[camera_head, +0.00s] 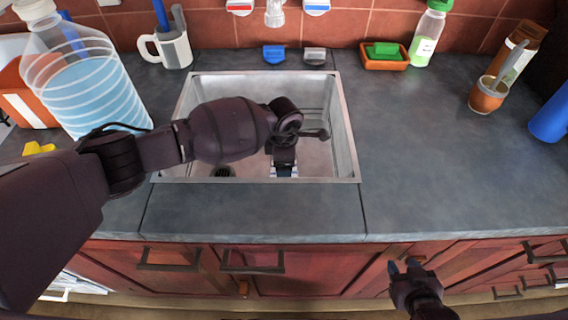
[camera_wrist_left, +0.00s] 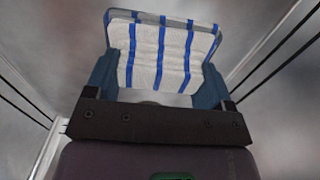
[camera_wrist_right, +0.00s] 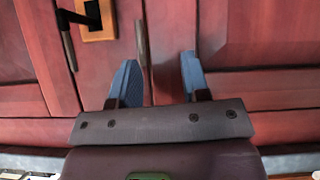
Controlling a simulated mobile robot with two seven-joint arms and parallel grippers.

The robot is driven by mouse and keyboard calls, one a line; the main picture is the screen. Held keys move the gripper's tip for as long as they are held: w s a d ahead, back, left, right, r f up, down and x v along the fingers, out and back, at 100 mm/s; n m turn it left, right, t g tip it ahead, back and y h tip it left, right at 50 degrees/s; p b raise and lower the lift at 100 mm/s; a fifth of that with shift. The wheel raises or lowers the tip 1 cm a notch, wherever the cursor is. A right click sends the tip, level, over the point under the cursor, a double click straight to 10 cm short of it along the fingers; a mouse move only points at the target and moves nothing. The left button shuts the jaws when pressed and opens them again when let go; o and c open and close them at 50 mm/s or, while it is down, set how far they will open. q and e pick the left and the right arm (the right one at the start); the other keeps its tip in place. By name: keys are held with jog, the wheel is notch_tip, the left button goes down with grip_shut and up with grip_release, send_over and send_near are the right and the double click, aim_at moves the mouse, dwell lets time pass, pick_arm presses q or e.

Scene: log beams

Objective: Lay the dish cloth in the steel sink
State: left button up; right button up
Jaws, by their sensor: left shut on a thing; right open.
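The dish cloth (camera_wrist_left: 160,60) is white with blue stripes and shows folded in the left wrist view. My left gripper (camera_wrist_left: 155,85) is shut on it, with a blue finger on each side. In the head view my left arm reaches over the steel sink (camera_head: 341,110) and points down into the basin. Only a small striped part of the cloth (camera_head: 284,171) shows there, beneath the gripper near the basin's front wall. I cannot tell whether the cloth touches the bottom. My right gripper (camera_head: 404,266) is open and empty in front of the cabinets; its spread fingers show in the right wrist view (camera_wrist_right: 158,85).
A large water jug (camera_head: 88,85) stands left of the sink.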

pick_arm(q)
jog(key=shift+f, duration=0.75)
jog(key=shift+f, duration=0.2)
jog(key=o, duration=0.9)
jog(key=shift+c, duration=0.2)
jog(key=shift+r, duration=0.1)
notch_tip(320, 180, up, 12)
jog(key=p, duration=0.1)
jog(key=shift+r, duration=0.1)
